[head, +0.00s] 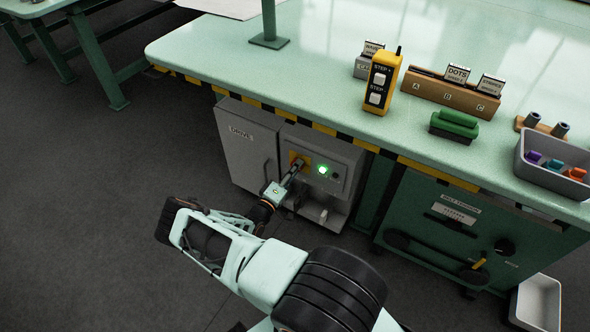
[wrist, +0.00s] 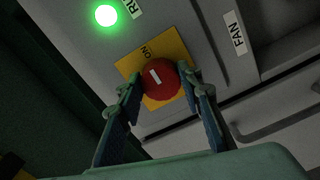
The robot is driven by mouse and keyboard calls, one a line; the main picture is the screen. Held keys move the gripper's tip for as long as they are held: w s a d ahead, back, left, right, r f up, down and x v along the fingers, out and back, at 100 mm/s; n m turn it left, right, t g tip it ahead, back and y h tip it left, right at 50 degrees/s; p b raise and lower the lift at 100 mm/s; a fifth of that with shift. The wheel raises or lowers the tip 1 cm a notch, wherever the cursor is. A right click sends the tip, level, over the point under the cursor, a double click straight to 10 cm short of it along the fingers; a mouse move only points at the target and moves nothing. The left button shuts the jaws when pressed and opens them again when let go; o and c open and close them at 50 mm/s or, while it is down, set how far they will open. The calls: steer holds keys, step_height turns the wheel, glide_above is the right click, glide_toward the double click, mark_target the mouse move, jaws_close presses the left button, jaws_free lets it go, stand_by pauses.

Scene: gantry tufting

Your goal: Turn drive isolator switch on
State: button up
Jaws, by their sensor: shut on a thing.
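The drive isolator switch is a round red knob (wrist: 166,88) with a white mark, on a yellow plate (wrist: 178,47). The word ON is printed on the plate, and the white mark sits on the knob's side towards it. My gripper (wrist: 160,92) has one finger on each side of the knob and is shut on it. In the head view, my gripper (head: 296,166) reaches the yellow plate (head: 303,157) on the grey cabinet front, and hides most of the knob. A green lamp (head: 322,170) beside it is lit, and it also glows in the wrist view (wrist: 106,15).
The grey cabinet (head: 246,150) labelled DRIVE stands under the green table's (head: 220,55) striped edge. A green belt-tension cabinet (head: 410,205) is to the right. The dark floor at left is clear.

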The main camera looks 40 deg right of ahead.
steer(key=shift+w+a, duration=0.1)
steer(key=o, duration=1.2)
steer(key=shift+c, duration=0.2)
steer(key=v, duration=1.2)
steer(key=shift+w, duration=0.1)
